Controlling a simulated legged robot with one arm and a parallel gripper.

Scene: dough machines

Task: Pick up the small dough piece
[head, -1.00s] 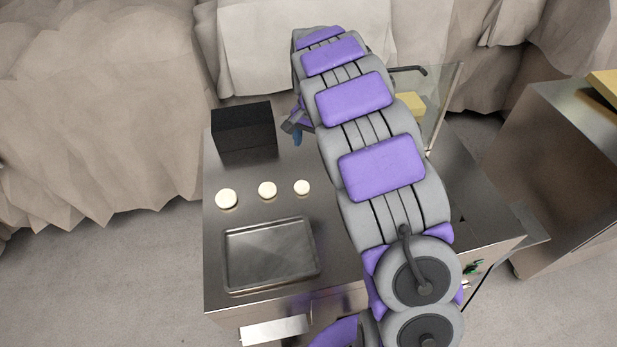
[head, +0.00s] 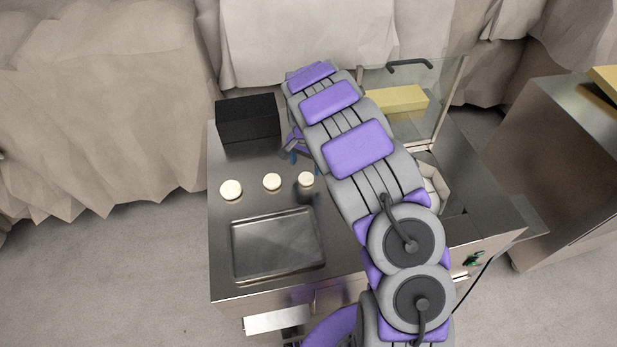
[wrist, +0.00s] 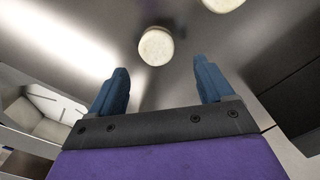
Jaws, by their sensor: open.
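Three round, pale dough pieces lie in a row on the steel table top. The small dough piece (head: 306,179) is the rightmost in the head view; the middle piece (head: 272,181) and the largest piece (head: 231,189) lie to its left. My gripper (head: 292,155) is just behind the small piece, partly hidden by my arm. In the wrist view, my gripper (wrist: 161,75) is open and empty, its blue fingers apart. One dough piece (wrist: 156,46), apparently the small one, lies beyond the fingertips, between their lines. Another piece (wrist: 222,3) is cut off at the top edge.
A shallow metal tray (head: 278,273) lies in front of the dough pieces. A black box (head: 247,118) stands behind them. Right of my arm are a yellow block (head: 398,100), a clear upright panel (head: 447,100) and an opening in the table. A steel cabinet (head: 560,160) stands further right.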

